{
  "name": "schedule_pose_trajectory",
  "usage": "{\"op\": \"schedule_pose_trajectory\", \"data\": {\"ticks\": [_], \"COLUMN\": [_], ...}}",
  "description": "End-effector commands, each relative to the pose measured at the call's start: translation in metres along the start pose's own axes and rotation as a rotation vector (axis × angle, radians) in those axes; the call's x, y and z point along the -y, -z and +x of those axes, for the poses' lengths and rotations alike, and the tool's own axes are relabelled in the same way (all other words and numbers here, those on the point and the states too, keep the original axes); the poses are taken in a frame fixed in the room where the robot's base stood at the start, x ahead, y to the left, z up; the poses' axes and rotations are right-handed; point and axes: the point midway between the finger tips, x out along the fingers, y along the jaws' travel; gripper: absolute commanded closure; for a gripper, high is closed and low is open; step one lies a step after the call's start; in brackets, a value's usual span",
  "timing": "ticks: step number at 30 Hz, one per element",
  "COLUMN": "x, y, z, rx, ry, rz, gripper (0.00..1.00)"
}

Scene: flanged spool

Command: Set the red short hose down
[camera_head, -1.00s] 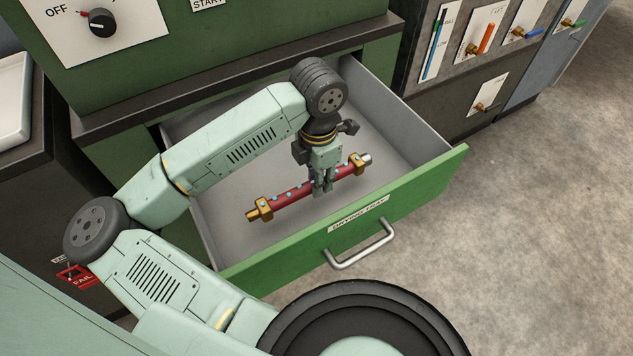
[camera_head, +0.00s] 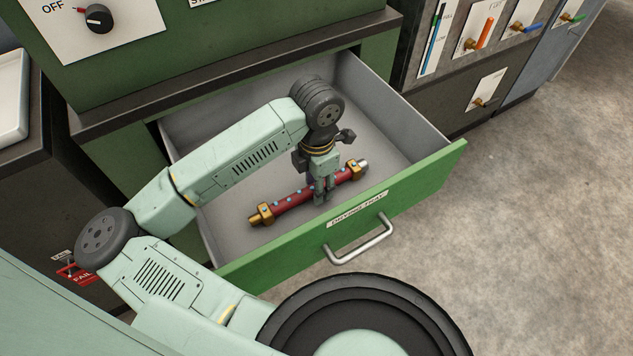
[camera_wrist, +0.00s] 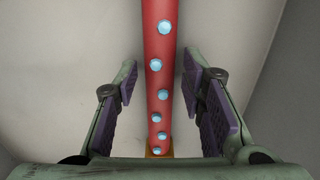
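The red short hose (camera_head: 292,201) has pale blue dots and brass fittings at both ends. It lies slantwise inside the open drawer, low at its floor and apparently resting on it. My gripper (camera_head: 321,196) points down over the hose, right of its middle. In the wrist view the hose (camera_wrist: 159,50) runs between the two fingers, with a visible gap on each side, so my gripper (camera_wrist: 160,88) is open around it.
The drawer's green front (camera_head: 420,185) carries a label reading "DRYING TRAY" and a metal handle (camera_head: 360,250). Grey walls (camera_head: 400,115) enclose the hose. Drawer floor is clear around it. The green cabinet (camera_head: 240,60) overhangs the drawer's back.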

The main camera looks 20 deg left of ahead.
Motion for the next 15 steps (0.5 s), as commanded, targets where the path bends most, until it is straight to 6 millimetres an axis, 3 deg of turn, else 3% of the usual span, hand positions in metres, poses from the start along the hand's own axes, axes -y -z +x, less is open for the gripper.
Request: {"op": "schedule_pose_trajectory", "data": {"ticks": [15], "x": [-0.0009], "y": [0.0001], "z": [-0.0093], "rx": [0.0], "ry": [-0.003], "rz": [0.0], "gripper": [0.57]}}
